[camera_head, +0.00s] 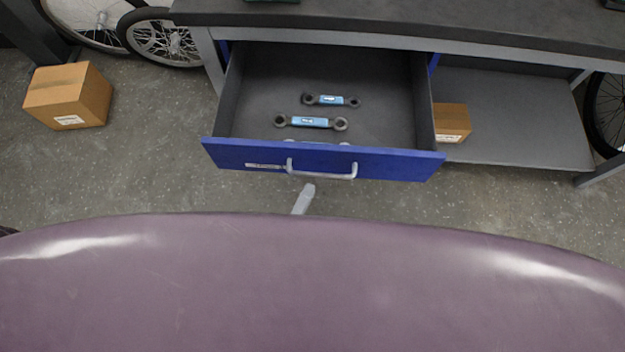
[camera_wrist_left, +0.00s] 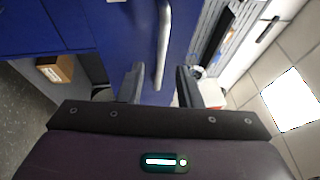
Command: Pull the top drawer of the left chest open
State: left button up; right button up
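The blue-fronted top drawer (camera_head: 390,163) stands pulled out from under the workbench, its grey inside showing. Two wrenches with blue labels (camera_head: 310,122) (camera_head: 331,100) lie in it. Its pale bar handle (camera_head: 322,175) is on the front. The handle also shows in the left wrist view (camera_wrist_left: 164,45). My left gripper (camera_wrist_left: 159,72) is open, with the handle's near end seen between its two spread fingers. In the head view a grey finger of my left gripper (camera_head: 304,198) shows just below the handle, apart from it. My right gripper is not in view.
The dark workbench top (camera_head: 470,28) spans the back. A cardboard box (camera_head: 68,95) lies on the floor at left, and another box (camera_head: 451,120) sits on the lower shelf (camera_head: 525,125). Bike wheels (camera_head: 165,40) stand at back left. My purple body covers the foreground.

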pick_arm(q)
jog(key=v, duration=0.3)
jog(key=shift+s+a, duration=0.15)
jog(key=shift+s, duration=0.2)
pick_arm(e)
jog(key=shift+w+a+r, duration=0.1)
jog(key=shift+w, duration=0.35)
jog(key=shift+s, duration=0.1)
